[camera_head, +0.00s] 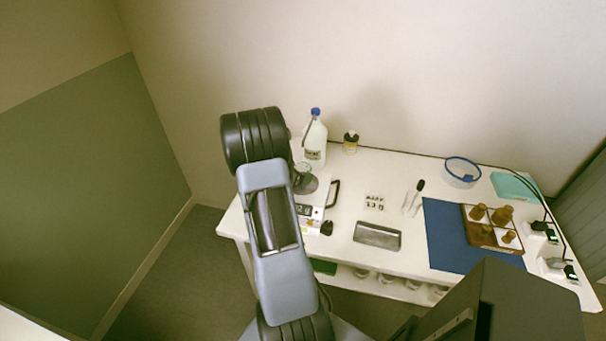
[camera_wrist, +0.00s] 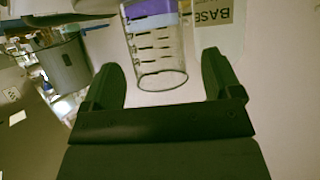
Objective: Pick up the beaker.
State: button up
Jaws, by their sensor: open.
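The beaker (camera_wrist: 156,48) is clear, with dark graduation marks and a purple band, at the top middle of the wrist view. Its rounded near end shows between my fingers, with its far end cut off by the frame. My gripper (camera_wrist: 162,64) is open, with a finger on either side of the beaker and a visible gap on each side. I cannot tell how deep the beaker sits between them. In the head view my arm covers most of that spot, beside the scale (camera_head: 309,216), and I cannot clearly make out the beaker there.
A white jug (camera_head: 314,143) with a blue cap stands close behind; a "BASE" label (camera_wrist: 212,12) shows beside the beaker. A small jar (camera_head: 350,143), a grey tray (camera_head: 377,236), a blue mat (camera_head: 443,238) with a bottle tray, and a clear bowl (camera_head: 462,173) are rightward.

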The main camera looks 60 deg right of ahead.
jog(key=shift+x, duration=1.2)
